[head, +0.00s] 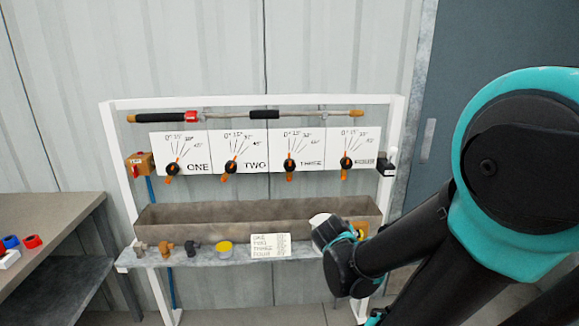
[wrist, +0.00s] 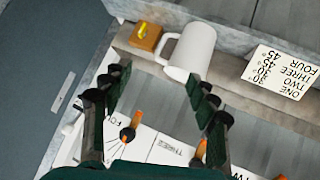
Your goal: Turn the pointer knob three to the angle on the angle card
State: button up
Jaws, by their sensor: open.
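Pointer knob three (head: 289,165) is a black knob with an orange pointer, on the white dial plate marked THREE, third from the left. Its pointer stands about upright in the head view; its exact angle is too small to read. In the wrist view, which is turned over, knob three (wrist: 200,150) is partly hidden by my right-hand finger. The angle card (wrist: 281,73) lists ONE to FOUR with angles; it also stands at the trough's front (head: 270,246). Its figures are hard to read surely. My gripper (wrist: 155,78) is open and empty, low before the panel (head: 337,240).
Knob four (head: 346,162) is right of knob three. A white mug (wrist: 192,48) and a yellow-topped block (wrist: 146,36) stand on the shelf by my gripper. A trough (head: 250,215) runs below the dials. A bar (head: 240,116) crosses above. A bench (head: 45,220) is left.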

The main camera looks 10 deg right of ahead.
jog(key=w+a+r+n+t, duration=0.1)
jog(key=w+a+r+t, duration=0.55)
jog(key=r, duration=0.25)
jog(key=n+t+y, duration=0.2)
jog(key=n+y, duration=0.1)
jog(key=y, duration=0.1)
send_near(290, 166)
jog(key=w, duration=1.1)
jog(key=shift+w+d, duration=0.15)
jog(key=shift+w, duration=0.1)
grip_shut()
